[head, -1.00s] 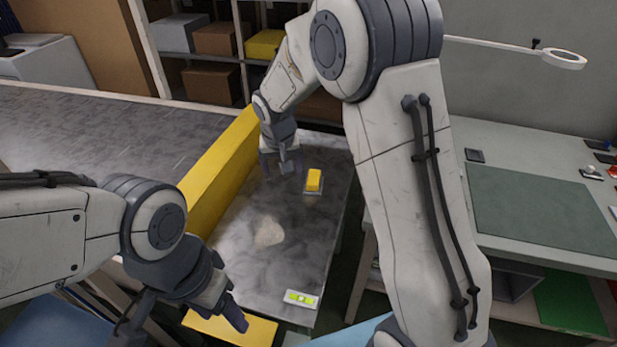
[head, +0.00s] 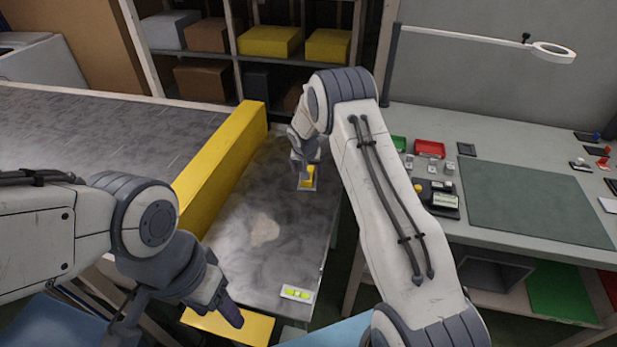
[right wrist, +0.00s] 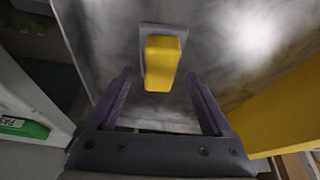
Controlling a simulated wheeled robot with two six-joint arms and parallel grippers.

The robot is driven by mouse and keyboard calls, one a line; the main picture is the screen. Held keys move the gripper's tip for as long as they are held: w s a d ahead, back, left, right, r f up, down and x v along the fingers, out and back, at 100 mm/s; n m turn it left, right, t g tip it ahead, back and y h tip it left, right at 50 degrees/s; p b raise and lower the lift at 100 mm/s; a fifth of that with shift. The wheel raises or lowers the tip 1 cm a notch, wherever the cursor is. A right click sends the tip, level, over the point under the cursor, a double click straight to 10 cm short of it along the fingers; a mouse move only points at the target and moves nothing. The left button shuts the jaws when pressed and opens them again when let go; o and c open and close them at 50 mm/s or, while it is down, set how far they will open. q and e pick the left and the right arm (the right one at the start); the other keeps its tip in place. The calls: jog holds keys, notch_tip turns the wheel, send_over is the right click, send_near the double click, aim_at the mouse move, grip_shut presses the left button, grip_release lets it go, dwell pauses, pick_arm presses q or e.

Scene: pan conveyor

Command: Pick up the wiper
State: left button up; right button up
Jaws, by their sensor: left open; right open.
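The wiper, a yellow block (head: 308,180) on a flat grey plate, lies at the far end of the grey metal table. In the right wrist view, its yellow block (right wrist: 163,62) stands between and ahead of the fingertips. My right gripper (head: 305,164) is over the wiper and partly hides it. In the right wrist view the gripper (right wrist: 160,76) is open, with a finger on each side of the block and nothing held. My left gripper (head: 180,325) is open and empty at the lower left, near the table's near end.
A yellow barrier (head: 222,165) runs along the table's left side, beside the conveyor (head: 90,125). A white piece with a green-yellow label (head: 297,293) lies at the near end. A pale smear (head: 264,229) marks the middle. A workbench (head: 480,140) with small parts stands right.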

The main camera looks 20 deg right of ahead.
jog(key=shift+x, duration=1.35)
jog(key=c, duration=1.1)
jog(key=shift+r, duration=0.1)
notch_tip(320, 180, up, 18)
jog(key=b, duration=0.1)
